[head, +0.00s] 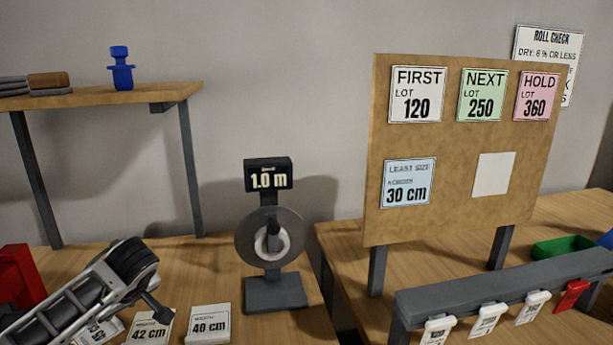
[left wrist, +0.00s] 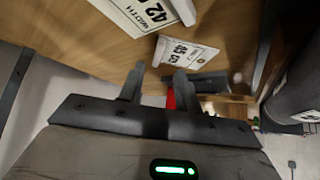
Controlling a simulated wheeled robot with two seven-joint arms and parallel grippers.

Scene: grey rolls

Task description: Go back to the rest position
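My left gripper (left wrist: 158,82) shows in the left wrist view, with its two dark fingers apart. It looks open, and I see nothing held between the fingers. A small red thing (left wrist: 170,99) shows behind the gap; I cannot tell what it is. The fingers are close to the wooden table (left wrist: 90,50) and its width cards, the 42 cm card (left wrist: 140,12) and the 40 cm card (left wrist: 183,52).
A meter stand (head: 275,290) reading 1.0 m stands mid-table. A lot board (head: 440,160) and a tag rail (head: 500,288) stand right. A shelf (head: 150,95) holds a blue piece (head: 120,72).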

